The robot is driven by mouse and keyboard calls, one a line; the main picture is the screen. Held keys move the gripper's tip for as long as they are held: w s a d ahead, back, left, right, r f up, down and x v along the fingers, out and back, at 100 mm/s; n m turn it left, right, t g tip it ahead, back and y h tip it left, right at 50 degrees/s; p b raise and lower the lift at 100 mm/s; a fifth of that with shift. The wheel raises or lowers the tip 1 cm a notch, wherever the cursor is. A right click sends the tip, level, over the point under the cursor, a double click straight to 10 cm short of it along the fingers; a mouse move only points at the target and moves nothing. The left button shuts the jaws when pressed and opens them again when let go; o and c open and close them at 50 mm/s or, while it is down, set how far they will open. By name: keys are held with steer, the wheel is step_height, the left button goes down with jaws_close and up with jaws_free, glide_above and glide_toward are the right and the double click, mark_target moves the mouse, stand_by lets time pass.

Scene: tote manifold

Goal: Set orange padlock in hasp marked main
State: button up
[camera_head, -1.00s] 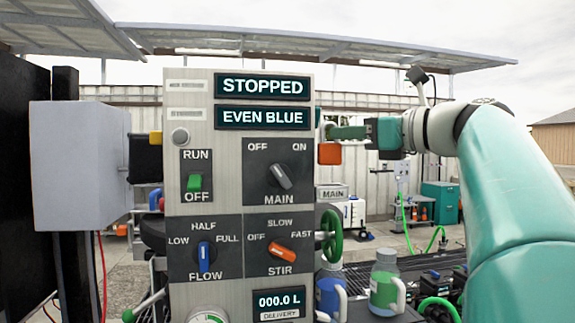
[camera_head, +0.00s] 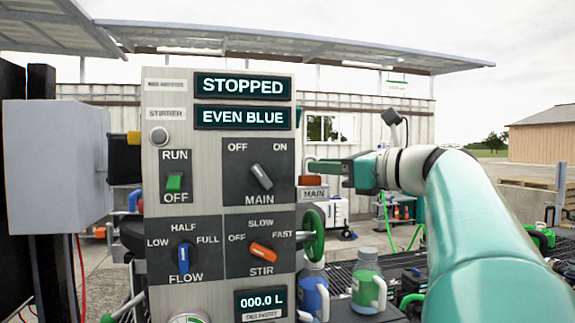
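The orange padlock (camera_head: 310,181) is just right of the control panel (camera_head: 207,205). It sits directly behind or on top of the plate marked MAIN (camera_head: 314,194), which covers its lower part. My gripper (camera_head: 325,166) reaches in from the right, its green fingers level and just above the orange body. The fingers are shut on the padlock's upper part, and the two have moved together.
A green handwheel (camera_head: 314,234) sticks out from the panel's right side, below the plate. A grey box (camera_head: 55,152) is at the left. The space above my gripper is open.

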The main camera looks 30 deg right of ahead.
steer(key=shift+o, duration=0.3)
steer(key=shift+s+r, duration=0.15)
steer(key=shift+r, duration=0.05)
steer(key=v, duration=1.1)
steer(key=shift+s+d, duration=0.15)
steer(key=shift+s, duration=0.25)
